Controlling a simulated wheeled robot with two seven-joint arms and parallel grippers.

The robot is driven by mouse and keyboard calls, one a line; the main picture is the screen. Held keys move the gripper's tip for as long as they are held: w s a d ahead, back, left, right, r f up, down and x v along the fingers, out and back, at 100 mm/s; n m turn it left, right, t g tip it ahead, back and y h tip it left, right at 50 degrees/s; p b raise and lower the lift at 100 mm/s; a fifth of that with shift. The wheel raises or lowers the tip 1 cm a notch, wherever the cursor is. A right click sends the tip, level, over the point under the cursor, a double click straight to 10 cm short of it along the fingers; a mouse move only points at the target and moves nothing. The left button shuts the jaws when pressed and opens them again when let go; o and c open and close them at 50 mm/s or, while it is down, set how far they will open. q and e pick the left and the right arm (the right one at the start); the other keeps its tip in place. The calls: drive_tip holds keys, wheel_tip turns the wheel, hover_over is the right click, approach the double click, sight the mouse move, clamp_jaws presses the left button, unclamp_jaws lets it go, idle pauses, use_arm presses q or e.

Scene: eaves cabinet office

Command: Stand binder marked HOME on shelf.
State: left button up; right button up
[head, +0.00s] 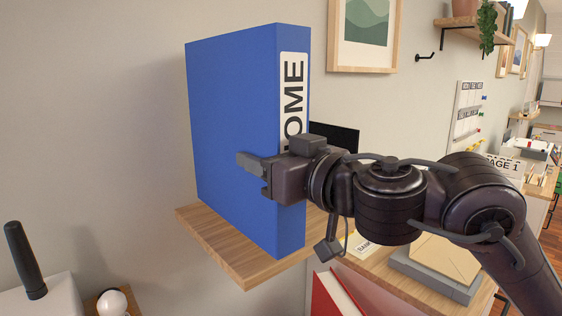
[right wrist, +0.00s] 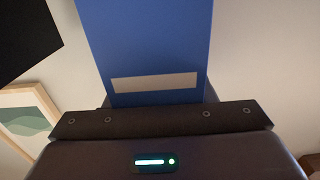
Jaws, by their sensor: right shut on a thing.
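The blue binder (head: 235,140) stands upright in the head view, its white spine label showing "OME" with the first letter hidden behind my gripper. It is over the wooden wall shelf (head: 245,262); its lower edge appears at or just above the board, and I cannot tell if they touch. My right gripper (head: 262,172) is shut on the binder around its spine edge, with one finger along the blue side. In the right wrist view the binder (right wrist: 150,40) rises straight out of the gripper, with a strip of the white label visible. My left gripper is not in view.
A framed picture (head: 363,35) hangs behind to the right, with a dark screen (head: 335,137) below it. A desk with a grey box (head: 435,270) and a red binder (head: 335,295) is lower right. A white box with a black handle (head: 25,260) is lower left.

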drive_tip(key=shift+x, duration=1.2)
drive_tip(key=shift+f+b, duration=0.75)
drive_tip(key=shift+f, duration=0.2)
drive_tip(key=o, duration=1.5)
drive_tip(key=shift+o, duration=0.4)
drive_tip(key=shift+f, duration=0.25)
drive_tip(key=v, duration=0.8)
drive_tip(key=shift+r+b, duration=0.15)
drive_tip(key=shift+b, duration=0.2)
drive_tip(key=shift+a, duration=0.1)
